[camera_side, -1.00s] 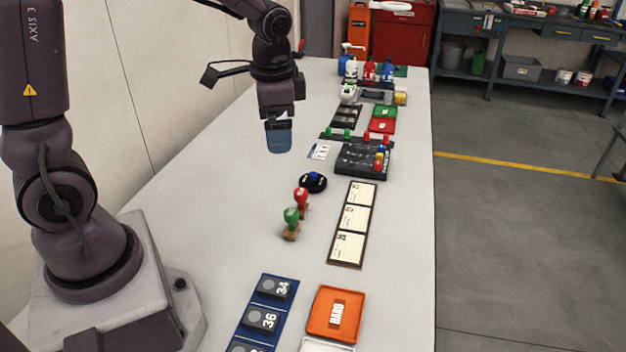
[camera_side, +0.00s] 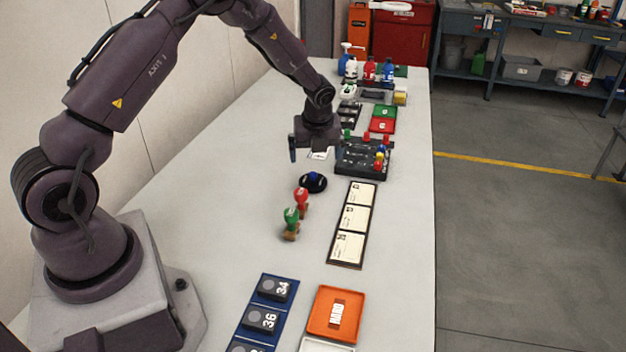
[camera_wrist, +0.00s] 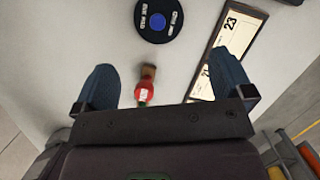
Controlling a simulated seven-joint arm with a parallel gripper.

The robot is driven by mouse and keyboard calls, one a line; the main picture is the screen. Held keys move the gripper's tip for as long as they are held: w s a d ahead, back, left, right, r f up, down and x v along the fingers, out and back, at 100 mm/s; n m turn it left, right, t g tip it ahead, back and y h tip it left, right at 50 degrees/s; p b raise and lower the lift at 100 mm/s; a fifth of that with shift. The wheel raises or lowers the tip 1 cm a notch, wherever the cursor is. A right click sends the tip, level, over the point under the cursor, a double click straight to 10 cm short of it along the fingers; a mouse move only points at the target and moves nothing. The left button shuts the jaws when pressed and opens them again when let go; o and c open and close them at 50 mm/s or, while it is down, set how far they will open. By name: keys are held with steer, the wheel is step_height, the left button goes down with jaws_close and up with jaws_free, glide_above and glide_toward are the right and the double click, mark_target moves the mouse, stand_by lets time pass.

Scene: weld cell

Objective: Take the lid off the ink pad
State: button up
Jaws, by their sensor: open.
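The ink pad (camera_side: 313,186) is a round black disc on the bench, and the lid's blue knob (camera_side: 313,176) stands up at its centre. In the wrist view the ink pad (camera_wrist: 170,30) lies flat at the top, with white lettering on the black top around the blue knob (camera_wrist: 157,21). The lid is on the pad. My gripper (camera_side: 315,154) is open and empty, above the bench and beyond the pad in the side view. In the wrist view my gripper's two blue fingers (camera_wrist: 165,75) are wide apart, below the pad in the picture.
A red stamp (camera_side: 301,198) and a green stamp (camera_side: 291,220) stand just nearer the camera than the pad. A card holder (camera_side: 333,250) with cards lies to the right. A black tray (camera_side: 352,168) with small coloured pieces is close to my gripper. The bench's left side is clear.

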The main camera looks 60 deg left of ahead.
mark_target(313, 174)
steer(key=x, duration=0.8)
steer(key=shift+a+f, duration=0.25)
steer(key=shift+a, duration=0.05)
steer(key=c, duration=0.9)
